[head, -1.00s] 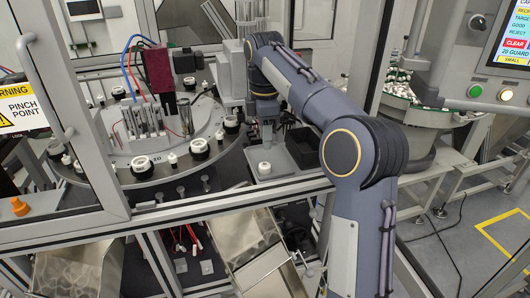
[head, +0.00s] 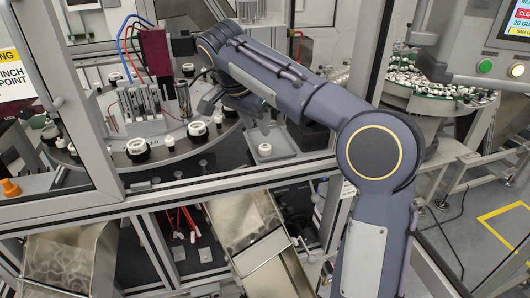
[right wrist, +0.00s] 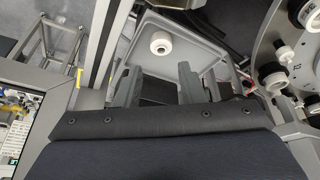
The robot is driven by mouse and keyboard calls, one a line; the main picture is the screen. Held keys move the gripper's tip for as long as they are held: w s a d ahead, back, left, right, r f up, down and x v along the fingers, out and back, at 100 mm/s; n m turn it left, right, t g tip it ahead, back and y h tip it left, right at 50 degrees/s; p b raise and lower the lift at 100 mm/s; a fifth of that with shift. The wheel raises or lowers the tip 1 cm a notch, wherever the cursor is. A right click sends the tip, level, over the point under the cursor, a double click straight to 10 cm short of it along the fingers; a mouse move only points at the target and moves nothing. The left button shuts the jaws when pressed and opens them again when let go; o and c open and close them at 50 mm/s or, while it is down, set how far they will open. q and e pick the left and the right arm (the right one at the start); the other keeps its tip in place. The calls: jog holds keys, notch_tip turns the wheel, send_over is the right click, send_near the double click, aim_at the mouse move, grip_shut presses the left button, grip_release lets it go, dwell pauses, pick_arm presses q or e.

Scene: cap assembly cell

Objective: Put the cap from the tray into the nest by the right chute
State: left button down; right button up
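The white cap (head: 264,149) sits on the grey tray (head: 284,152) beside the round dial. In the right wrist view the cap (right wrist: 161,43) lies on the tray (right wrist: 205,62), beyond my fingertips. My right gripper (right wrist: 157,80) is open, its two grey fingers apart with nothing between them. In the head view the right gripper (head: 236,108) is tilted above the dial's right edge, left of and beyond the cap, partly hidden by its arm. Dark nests with white tops ring the dial, one of them (head: 197,131) at the front right. The right chute (head: 243,222) is below. My left gripper is out of view.
A dark bin (head: 310,138) stands beside the tray. A frame rail (head: 230,176) crosses in front, and a post (head: 375,60) stands to the right. A dark red block (head: 154,54) and hoses rise over the dial. Another chute (head: 70,258) is at left.

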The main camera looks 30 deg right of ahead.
aim_at(263, 145)
jog(key=shift+d+f+m, duration=0.2)
jog(key=shift+f+m, duration=0.1)
jog(key=shift+f, duration=0.2)
jog(key=p+x, duration=0.1)
jog(key=x, duration=0.5)
jog(key=shift+w+f, duration=0.15)
jog(key=shift+f, duration=0.2)
jog(key=c, duration=0.4)
